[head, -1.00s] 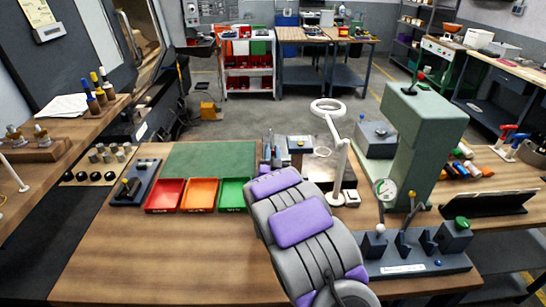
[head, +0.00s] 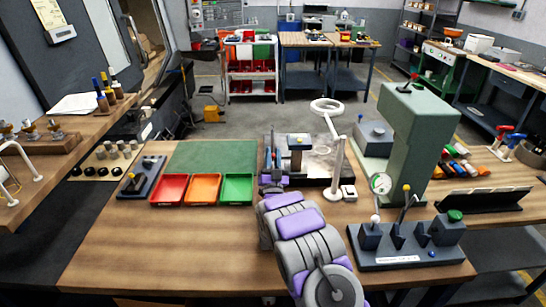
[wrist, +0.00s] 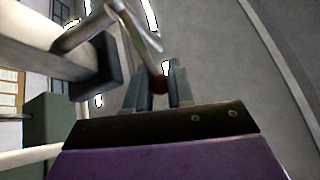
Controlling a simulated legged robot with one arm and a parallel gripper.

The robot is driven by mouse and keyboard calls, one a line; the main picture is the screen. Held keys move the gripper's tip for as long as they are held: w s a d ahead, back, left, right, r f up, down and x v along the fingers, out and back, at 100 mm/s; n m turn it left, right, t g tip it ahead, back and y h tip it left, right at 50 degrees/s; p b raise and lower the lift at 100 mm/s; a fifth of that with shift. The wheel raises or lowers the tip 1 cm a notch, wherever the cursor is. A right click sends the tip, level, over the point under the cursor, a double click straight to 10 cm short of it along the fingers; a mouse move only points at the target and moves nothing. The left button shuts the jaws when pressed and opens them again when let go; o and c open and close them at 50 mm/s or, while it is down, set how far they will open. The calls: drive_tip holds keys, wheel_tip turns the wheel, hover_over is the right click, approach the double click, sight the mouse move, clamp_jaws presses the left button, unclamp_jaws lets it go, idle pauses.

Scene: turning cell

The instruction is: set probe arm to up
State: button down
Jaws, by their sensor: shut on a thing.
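In the wrist view a dark red knob (wrist: 158,85) sits between the two fingers of my gripper (wrist: 160,88), which is shut on it. A slim metal rod (wrist: 138,45) runs up and left from the knob, and I take it to be the probe arm. A grey bar with a dark block (wrist: 95,65) stands close at the left of the fingers. In the head view my purple and grey arm hides much of the gripper, and the knob cannot be made out.
A white ring lamp (head: 335,165) stands just right of the post. A green press (head: 412,140) and a dark lever block (head: 405,257) stand at the right. Red (head: 170,189), orange (head: 203,189) and green (head: 237,188) trays lie left. The front left bench is clear.

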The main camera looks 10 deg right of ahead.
drive_tip(key=shift+f, duration=0.25)
drive_tip(key=c, duration=1.2)
unclamp_jaws()
drive_tip(key=shift+o, duration=1)
drive_tip(key=shift+r, duration=0.1)
